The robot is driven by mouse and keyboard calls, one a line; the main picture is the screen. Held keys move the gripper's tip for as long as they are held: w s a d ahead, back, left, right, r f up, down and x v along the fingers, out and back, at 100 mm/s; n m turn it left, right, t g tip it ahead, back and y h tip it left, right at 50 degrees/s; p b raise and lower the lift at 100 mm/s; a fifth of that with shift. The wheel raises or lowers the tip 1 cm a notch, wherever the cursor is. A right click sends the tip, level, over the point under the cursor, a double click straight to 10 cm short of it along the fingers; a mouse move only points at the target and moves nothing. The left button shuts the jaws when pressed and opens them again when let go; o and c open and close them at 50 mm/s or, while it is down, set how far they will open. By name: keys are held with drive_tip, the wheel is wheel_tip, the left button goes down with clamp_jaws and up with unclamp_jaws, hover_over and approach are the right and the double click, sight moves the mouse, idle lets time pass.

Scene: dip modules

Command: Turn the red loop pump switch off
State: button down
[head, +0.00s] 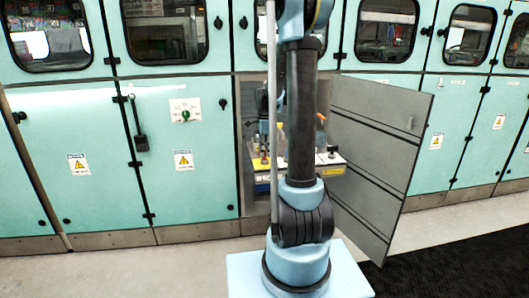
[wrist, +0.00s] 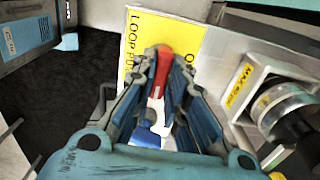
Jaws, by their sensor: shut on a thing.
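The red loop pump switch (wrist: 162,72) shows in the wrist view as a red lever on a yellow plate (wrist: 139,38) with the letters "LOOP PU". My gripper (wrist: 166,60) has its two fingers on either side of the red lever and is shut on it. The lever points up in the wrist view, tilted slightly. Its lower end and part of the plate's text are hidden by the fingers. In the head view my arm hides most of the open cabinet bay, and I cannot make out the switch there.
A round knob (wrist: 284,106) with a yellow label stands right of the fingers. A blue box (wrist: 28,35) is at upper left. In the head view, an open grey door (head: 372,135) stands right of the arm, with closed teal cabinets (head: 185,140) to the left.

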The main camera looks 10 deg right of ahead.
drive_tip(key=shift+w+a, duration=0.1)
drive_tip(key=c, duration=1.6)
unclamp_jaws()
wheel_tip(320, 180, up, 12)
